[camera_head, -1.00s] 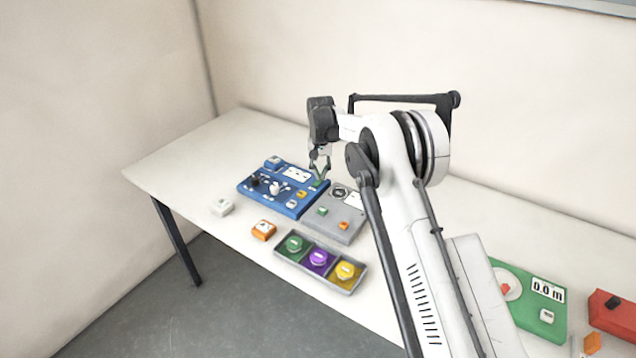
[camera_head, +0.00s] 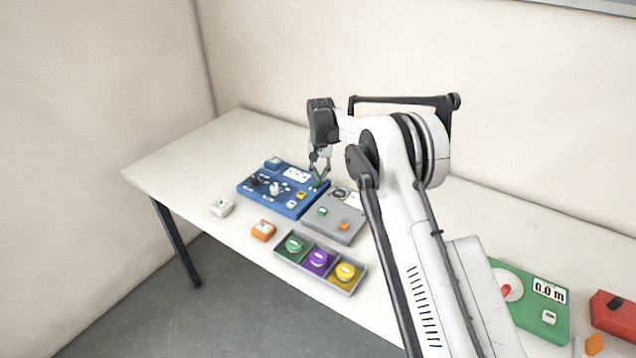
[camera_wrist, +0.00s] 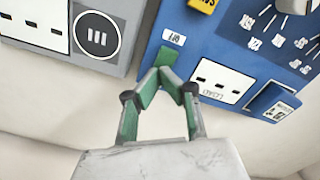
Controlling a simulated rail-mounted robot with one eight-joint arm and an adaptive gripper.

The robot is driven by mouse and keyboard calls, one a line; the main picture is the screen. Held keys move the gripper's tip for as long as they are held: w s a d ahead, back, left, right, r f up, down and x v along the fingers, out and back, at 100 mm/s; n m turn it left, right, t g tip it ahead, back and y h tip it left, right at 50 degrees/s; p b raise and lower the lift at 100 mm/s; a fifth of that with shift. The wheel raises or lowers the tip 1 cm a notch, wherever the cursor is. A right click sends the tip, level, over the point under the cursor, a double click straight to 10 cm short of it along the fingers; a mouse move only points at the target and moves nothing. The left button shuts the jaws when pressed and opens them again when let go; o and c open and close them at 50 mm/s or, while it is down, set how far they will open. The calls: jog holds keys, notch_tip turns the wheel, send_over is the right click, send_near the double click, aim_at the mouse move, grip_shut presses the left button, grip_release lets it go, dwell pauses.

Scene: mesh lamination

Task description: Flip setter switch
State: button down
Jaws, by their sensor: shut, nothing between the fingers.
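A blue panel (camera_head: 262,200) lies on the table at the upper middle; in the wrist view it fills the upper right (camera_wrist: 225,45). My gripper (camera_head: 319,178) is over the panel's right corner.
A grey panel (camera_head: 332,230) stands beside the blue one. A tray (camera_head: 318,283) with green, purple and yellow round pieces lies in front. Small white (camera_head: 222,209) and orange (camera_head: 263,231) blocks lie to the left. A green panel (camera_head: 530,315) and red box (camera_head: 612,315) are at right.

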jog(key=shift+r+p, duration=0.55)
jog(key=shift+r, duration=2.8)
jog(key=shift+s+d+r, duration=0.1)
jog(key=shift+d+r, duration=0.1)
jog(key=shift+r, duration=0.15)
jog(key=s+d+r+t+b, duration=0.1)
jog(key=s+d+r, duration=0.3)
jog(key=r, duration=0.3)
jog(key=s+d+r+t+b, duration=0.1)
jog(key=s+d+r, duration=0.25)
jog(key=r, duration=0.25)
jog(key=s+d+r+t+b, duration=0.1)
jog(key=s+d+r, duration=0.3)
jog(key=s, duration=0.2)
jog(key=s+d+r, duration=0.4)
jog(key=s, duration=0.3)
jog(key=s+d+f+t+b, duration=0.1)
jog(key=s+d+f, duration=0.2)
jog(key=s, duration=0.7)
jog(key=s+d+f+t+b, duration=0.1)
jog(key=s+d+f, duration=0.1)
jog(key=s, duration=0.8)
jog(key=s+d+f+t+b, duration=0.1)
jog(key=s+d+f+t, duration=0.1)
jog(key=s, duration=0.8)
jog(key=shift+s+d+f, duration=0.3)
jog(key=shift+d+f, duration=0.5)
jog(key=shift+d, duration=0.45)
